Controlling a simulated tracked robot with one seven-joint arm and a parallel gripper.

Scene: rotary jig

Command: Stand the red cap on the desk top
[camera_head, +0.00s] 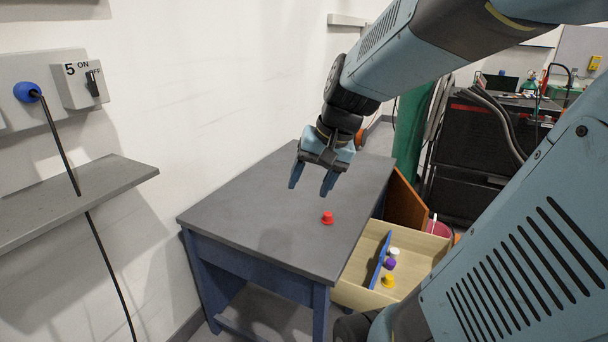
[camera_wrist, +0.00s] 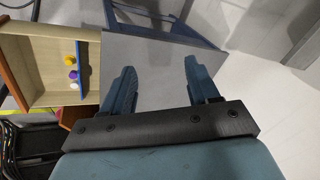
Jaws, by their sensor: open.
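The red cap (camera_head: 328,218) stands on the grey desk top (camera_head: 235,210), near the desk's right edge in the head view. It looks upright, with its wider rim down. My gripper (camera_head: 311,188) is open and empty above the desk, its fingers pointing down. It is apart from the cap, which shows just below the fingertips in the head view. In the wrist view the open fingers (camera_wrist: 159,66) frame bare grey desk top (camera_wrist: 150,75). The red cap does not show there.
An open drawer (camera_head: 352,295) juts from the desk's right side. It holds a blue divider (camera_head: 379,260) and white (camera_head: 394,252), purple (camera_head: 390,263) and yellow (camera_head: 388,281) caps. A wall shelf (camera_head: 75,200) is at left. Most of the desk top is clear.

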